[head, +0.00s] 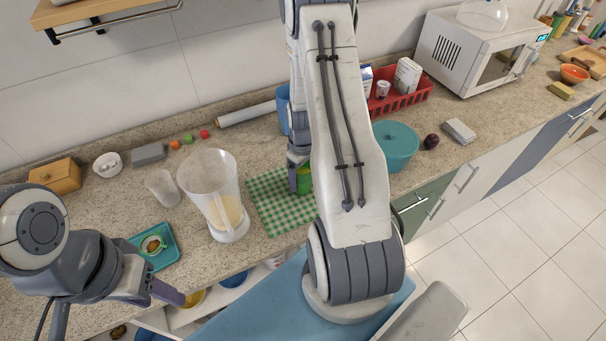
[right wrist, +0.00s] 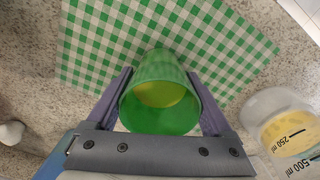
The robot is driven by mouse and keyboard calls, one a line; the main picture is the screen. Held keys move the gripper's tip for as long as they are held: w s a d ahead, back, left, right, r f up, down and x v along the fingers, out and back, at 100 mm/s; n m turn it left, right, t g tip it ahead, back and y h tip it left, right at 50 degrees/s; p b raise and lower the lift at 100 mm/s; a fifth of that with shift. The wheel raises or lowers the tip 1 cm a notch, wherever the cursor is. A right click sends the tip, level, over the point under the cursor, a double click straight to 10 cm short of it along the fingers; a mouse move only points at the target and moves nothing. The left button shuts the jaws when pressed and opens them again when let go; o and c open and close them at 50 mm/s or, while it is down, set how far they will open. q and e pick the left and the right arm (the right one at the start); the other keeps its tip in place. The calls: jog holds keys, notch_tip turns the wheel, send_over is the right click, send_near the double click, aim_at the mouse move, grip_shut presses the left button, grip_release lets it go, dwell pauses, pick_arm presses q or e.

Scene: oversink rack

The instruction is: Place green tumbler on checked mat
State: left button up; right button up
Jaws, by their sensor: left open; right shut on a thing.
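The green tumbler (right wrist: 160,95) is between the two fingers of my right gripper (right wrist: 165,100), which is shut on it. In the right wrist view I look down into its open mouth. The green and white checked mat (head: 270,203) lies on the counter, and the tumbler is over it; I cannot tell whether they touch. In the head view the tumbler (head: 304,180) is partly hidden by my right arm and gripper. The checked mat also fills the upper part of the right wrist view (right wrist: 110,45). My left gripper (head: 160,297) is open and empty at the counter's front edge.
A clear measuring jug (head: 215,190) stands just left of the mat. A teal tray (head: 165,255) with a cup and a clear glass (head: 163,188) are further left. A teal bowl (head: 397,147) and a red basket (head: 405,97) are on the right.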

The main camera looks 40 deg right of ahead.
jog(key=o, duration=1.1)
jog(key=shift+r, duration=0.1)
jog(key=shift+r, duration=0.2)
notch_tip(320, 180, up, 12)
jog(key=b, duration=0.2)
jog(key=shift+f, duration=0.15)
